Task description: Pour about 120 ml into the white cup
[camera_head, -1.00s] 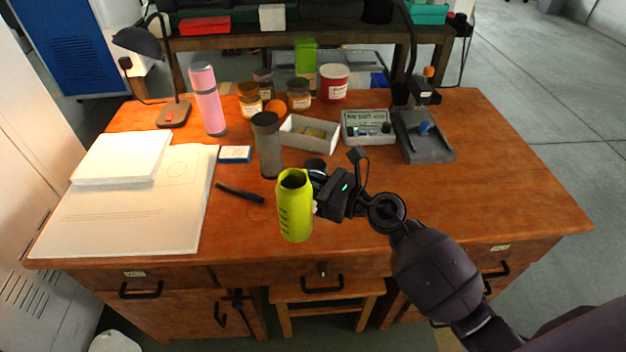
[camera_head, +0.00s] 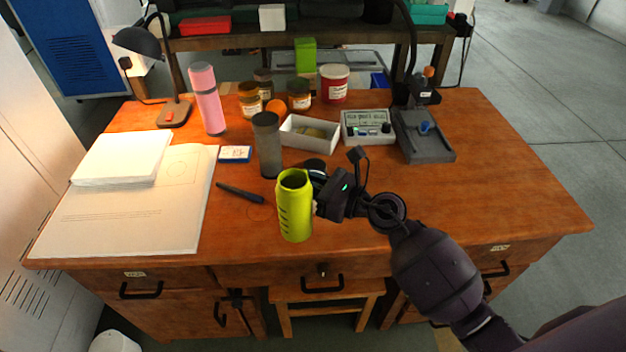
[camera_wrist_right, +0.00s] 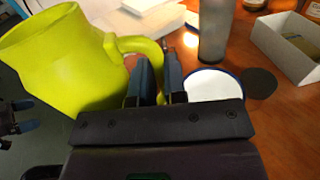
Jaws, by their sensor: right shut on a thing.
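A yellow-green jug (camera_head: 295,212) with a side handle is held near the front edge of the desk, upright in the head view. It also shows at the left of the wrist view (camera_wrist_right: 62,62). My right gripper (camera_head: 318,190) is shut on its handle; the fingers (camera_wrist_right: 157,82) show in the wrist view. A round white cup with a blue rim (camera_wrist_right: 212,85) stands on the desk just beyond the gripper, partly covered by it. Dark finger-like shapes at the wrist view's left edge may be my left gripper (camera_wrist_right: 20,116).
A grey cylinder (camera_head: 267,148) and an open white box (camera_head: 308,135) stand behind the jug. A dark disc (camera_wrist_right: 258,82) lies beside the cup. A dark pen (camera_head: 240,192) and papers (camera_head: 130,215) lie to the left.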

